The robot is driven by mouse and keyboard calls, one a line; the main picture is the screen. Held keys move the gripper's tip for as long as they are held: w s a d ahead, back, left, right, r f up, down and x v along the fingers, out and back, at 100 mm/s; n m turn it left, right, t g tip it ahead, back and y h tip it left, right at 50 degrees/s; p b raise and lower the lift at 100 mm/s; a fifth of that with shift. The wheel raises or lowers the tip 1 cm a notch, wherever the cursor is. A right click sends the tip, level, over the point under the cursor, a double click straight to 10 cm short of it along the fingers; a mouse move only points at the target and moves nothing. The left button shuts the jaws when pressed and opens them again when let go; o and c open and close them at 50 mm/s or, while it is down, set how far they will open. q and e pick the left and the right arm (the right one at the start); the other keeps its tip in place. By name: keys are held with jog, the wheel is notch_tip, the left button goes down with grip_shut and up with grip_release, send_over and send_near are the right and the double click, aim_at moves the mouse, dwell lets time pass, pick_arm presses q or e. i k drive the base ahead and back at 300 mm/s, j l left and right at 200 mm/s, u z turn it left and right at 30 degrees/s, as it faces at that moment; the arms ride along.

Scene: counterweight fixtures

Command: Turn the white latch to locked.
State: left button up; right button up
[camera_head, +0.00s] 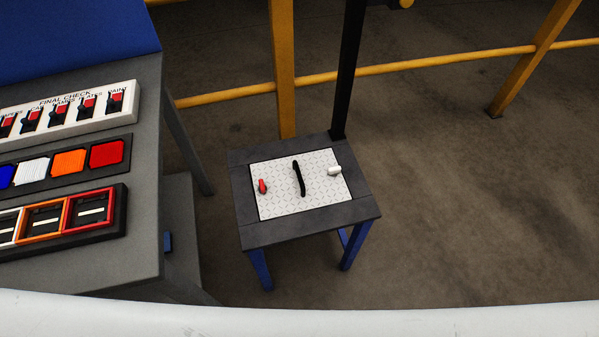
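The white latch (335,171) is a small white knob near the right edge of a light, diamond-patterned metal plate (280,206). Its handle lies roughly sideways in the picture; I cannot tell from this whether it is locked. A red latch (263,186) sits near the left edge of the same plate. A black curved handle (298,178) stands in the plate's middle. The plate is set into the top of a small dark grey table (300,230) with blue legs. Neither of my grippers is in view.
A grey console (145,190) at left carries a white switch panel (75,112), coloured buttons (68,160) and coloured frames (88,208). A black post (347,70) and yellow railing (430,65) stand behind the table. Floor (480,200) to the right is clear.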

aim_at(333, 171)
jog(key=i+l+z, duration=0.15)
jog(key=l, duration=0.2)
jog(key=l+z, duration=0.1)
jog(key=l, duration=0.2)
jog(key=i+l+z, duration=0.15)
jog(key=l, duration=0.2)
jog(key=i+l+z, duration=0.1)
jog(key=l, duration=0.2)
